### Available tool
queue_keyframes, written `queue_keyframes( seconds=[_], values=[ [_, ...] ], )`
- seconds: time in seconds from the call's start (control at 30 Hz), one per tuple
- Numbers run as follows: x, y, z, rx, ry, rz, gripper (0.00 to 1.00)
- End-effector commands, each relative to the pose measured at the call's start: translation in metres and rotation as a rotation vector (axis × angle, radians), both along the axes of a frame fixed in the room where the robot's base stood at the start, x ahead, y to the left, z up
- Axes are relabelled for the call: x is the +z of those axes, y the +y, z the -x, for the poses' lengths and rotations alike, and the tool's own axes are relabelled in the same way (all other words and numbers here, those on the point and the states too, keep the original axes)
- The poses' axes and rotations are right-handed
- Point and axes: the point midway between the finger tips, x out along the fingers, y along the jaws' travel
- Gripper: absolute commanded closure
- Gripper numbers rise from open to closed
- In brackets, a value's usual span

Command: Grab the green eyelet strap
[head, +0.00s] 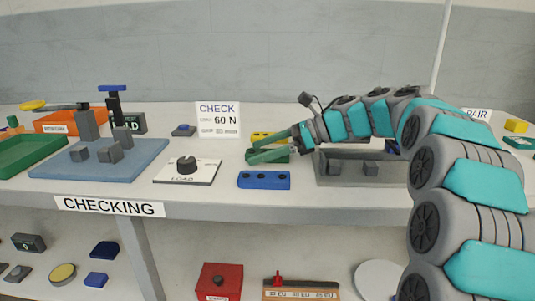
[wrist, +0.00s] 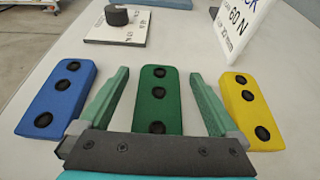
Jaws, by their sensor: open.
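The green eyelet strap (wrist: 157,100) lies flat on the table, a green bar with dark eyelets along it. In the wrist view it lies between the two green fingers of my gripper (wrist: 154,103), which are open with a gap on both sides of it. The near end of the strap is hidden by the gripper's body. In the head view my gripper (head: 269,149) reaches in from the right over the strap and covers much of it.
A blue strap (head: 264,180) lies on one side and a yellow strap (wrist: 249,108) on the other, each close to a finger. A LOAD dial plate (head: 188,170) and the CHECK sign (head: 218,119) stand nearby. A grey fixture tray (head: 362,181) is at right.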

Motion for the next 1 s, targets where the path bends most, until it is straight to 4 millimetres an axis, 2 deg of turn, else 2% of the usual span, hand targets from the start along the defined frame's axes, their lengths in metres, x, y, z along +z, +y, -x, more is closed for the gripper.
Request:
queue_keyframes(
  seconds=[0.17,0.9,1.0],
  values=[
    [-0.0001,-0.0001,0.0001,0.0,0.0,0.0,0.03],
    [0.0003,-0.0002,0.0003,0.001,-0.001,0.0,0.85],
    [0.0003,-0.0002,0.0003,0.001,-0.001,-0.001,0.92]
  ],
)
